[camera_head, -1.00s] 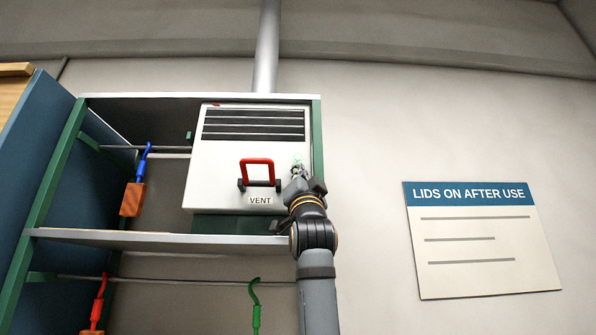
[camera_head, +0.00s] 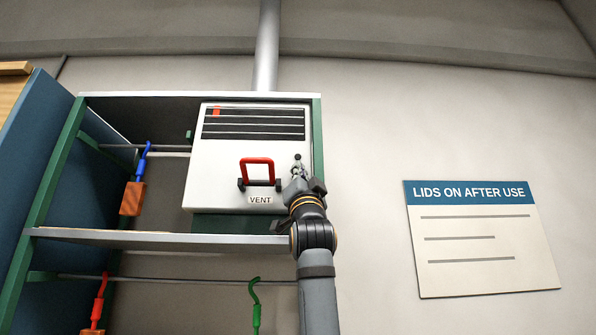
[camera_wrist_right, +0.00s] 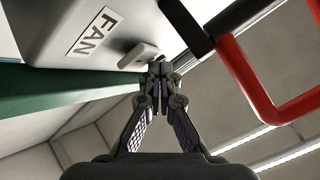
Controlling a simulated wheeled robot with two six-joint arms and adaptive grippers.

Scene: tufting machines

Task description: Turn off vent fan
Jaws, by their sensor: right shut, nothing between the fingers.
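A small dark round spot (camera_head: 297,157) shows above my right gripper (camera_head: 298,172), which is at the unit's right front. In the right wrist view, the gripper (camera_wrist_right: 158,72) is shut and empty. Its tips are at a pale switch (camera_wrist_right: 140,56) beside a FAN label (camera_wrist_right: 95,32); whether they touch is unclear. A red strip (camera_head: 216,112) hangs over the grille's top slats. My left gripper is not in view.
The green-framed shelf (camera_head: 130,238) encloses the unit. Blue, red and green hooked tools hang at left and below. A LIDS ON AFTER USE sign (camera_head: 480,245) is on the wall at right. The space between shelf and sign is clear.

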